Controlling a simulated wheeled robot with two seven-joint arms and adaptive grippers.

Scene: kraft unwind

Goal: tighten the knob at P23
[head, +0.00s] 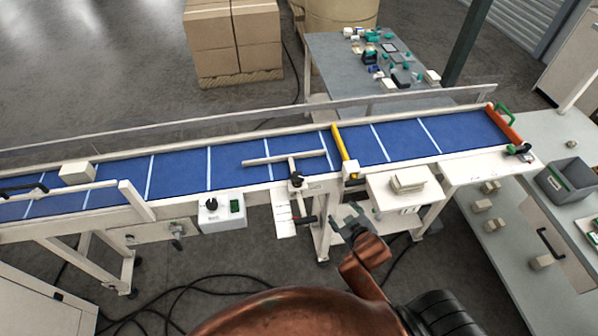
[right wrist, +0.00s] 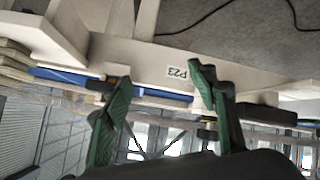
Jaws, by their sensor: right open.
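The P23 label (right wrist: 177,72) shows upside down on a pale beam in the right wrist view, beyond and between my fingers. No knob can be made out clearly beside it there. In the head view a dark knob (head: 297,180) sits on the conveyor's near edge, at the foot of a white T-shaped guide (head: 291,161). A black handle (head: 306,219) juts out below it near a white plate. I cannot tell which belongs to P23. My right gripper (head: 348,217) is open and empty, right of that handle; its green fingers (right wrist: 158,85) stand apart. My left gripper is out of view.
The blue conveyor (head: 230,166) runs across, with a yellow bar (head: 344,149) over it and a white carton (head: 77,172) at left. A control box (head: 222,211) hangs on the near side. A shelf with stacked pale pads (head: 409,181) is close to the right gripper.

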